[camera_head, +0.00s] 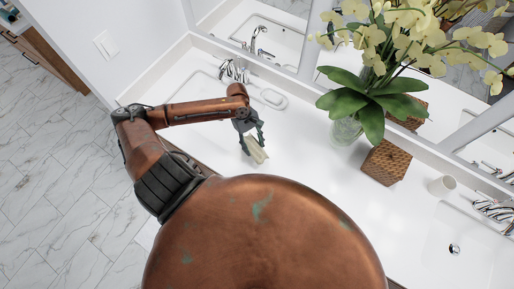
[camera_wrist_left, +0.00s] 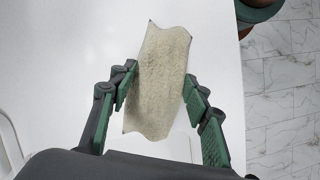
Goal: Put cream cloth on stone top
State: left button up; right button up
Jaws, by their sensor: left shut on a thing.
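The cream cloth (camera_head: 257,153) hangs from my left gripper (camera_head: 251,138) over the white stone top (camera_head: 305,175) in the head view. In the left wrist view the cloth (camera_wrist_left: 161,85) is a wavy, textured piece between the two green-padded fingers of my left gripper (camera_wrist_left: 160,76). The gripper is shut on it. I cannot tell whether the lower end of the cloth touches the top. My right gripper is not in view.
A glass vase (camera_head: 345,131) of pale yellow orchids stands right of the cloth. A woven brown box (camera_head: 386,163) and a white cup (camera_head: 441,186) stand farther right. Sinks with taps lie at both ends.

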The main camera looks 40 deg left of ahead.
aim_at(257, 148)
pick_arm(q)
jog(key=shift+w+d+f, duration=0.1)
jog(key=shift+w+f, duration=0.7)
jog(key=shift+f, duration=1.75)
jog(key=shift+p, duration=0.3)
jog(key=o, duration=1.1)
jog(key=shift+f, duration=0.1)
jog(key=v, duration=1.2)
